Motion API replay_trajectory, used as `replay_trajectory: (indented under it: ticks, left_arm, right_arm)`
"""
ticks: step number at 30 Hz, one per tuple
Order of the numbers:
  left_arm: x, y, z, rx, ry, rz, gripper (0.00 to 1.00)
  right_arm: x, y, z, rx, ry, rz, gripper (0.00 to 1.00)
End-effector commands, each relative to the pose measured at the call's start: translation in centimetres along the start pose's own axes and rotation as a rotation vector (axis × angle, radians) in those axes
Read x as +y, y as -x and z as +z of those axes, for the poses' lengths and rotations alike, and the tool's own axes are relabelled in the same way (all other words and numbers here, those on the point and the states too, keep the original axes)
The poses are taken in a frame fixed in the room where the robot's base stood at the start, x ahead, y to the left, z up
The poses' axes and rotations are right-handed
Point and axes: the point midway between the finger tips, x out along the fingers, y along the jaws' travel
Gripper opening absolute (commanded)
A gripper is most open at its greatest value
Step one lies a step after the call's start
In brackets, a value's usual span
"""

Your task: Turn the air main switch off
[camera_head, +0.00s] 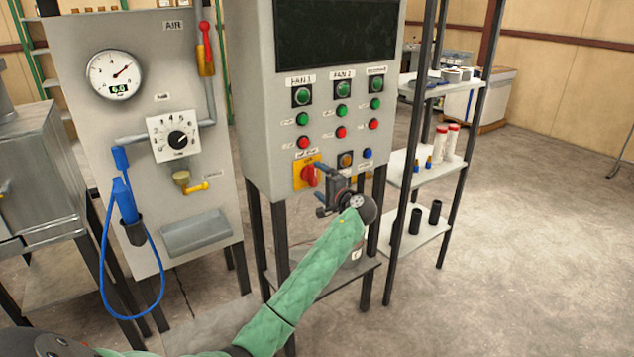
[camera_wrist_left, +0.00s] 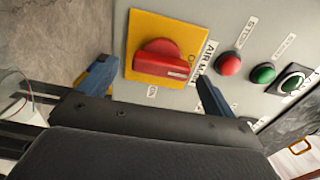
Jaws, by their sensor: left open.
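The air main switch (camera_head: 309,175) is a red rotary knob on a yellow square plate, low on the left of the grey control panel's front. In the left wrist view the red knob (camera_wrist_left: 163,61) sits between my fingers, with an "AIR MAIN" label beside its plate. My left gripper (camera_head: 320,190) is in front of the panel, just right of the knob in the head view. Its blue-tipped fingers (camera_wrist_left: 152,85) are open, one on each side of the knob, and hold nothing. I cannot tell whether a finger touches the plate. My right gripper is not in view.
The control panel (camera_head: 255,110) carries green, red and blue buttons close to the gripper. An air panel (camera_head: 80,50) with a gauge, dial and blue hose stands to the left. A shelf rack (camera_head: 400,165) with bottles stands to the right. The floor further right is clear.

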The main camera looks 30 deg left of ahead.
Motion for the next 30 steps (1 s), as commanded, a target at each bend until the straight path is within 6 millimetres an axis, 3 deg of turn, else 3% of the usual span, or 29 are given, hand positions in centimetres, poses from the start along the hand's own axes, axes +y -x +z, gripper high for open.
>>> replay_trajectory:
  ticks: [6, 12, 30]
  left_arm:
    - [0.3, 3.5, 0.0, 0.001, 0.002, 0.002, 0.91]
    - [0.1, 5.2, 0.0, 0.001, 0.001, 0.001, 0.91]
    - [0.1, 5.5, 0.0, 0.000, 0.003, 0.001, 0.91]
  right_arm:
    - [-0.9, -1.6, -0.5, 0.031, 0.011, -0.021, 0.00]
    - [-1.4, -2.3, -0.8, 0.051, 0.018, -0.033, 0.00]
    - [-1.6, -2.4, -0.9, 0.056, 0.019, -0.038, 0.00]
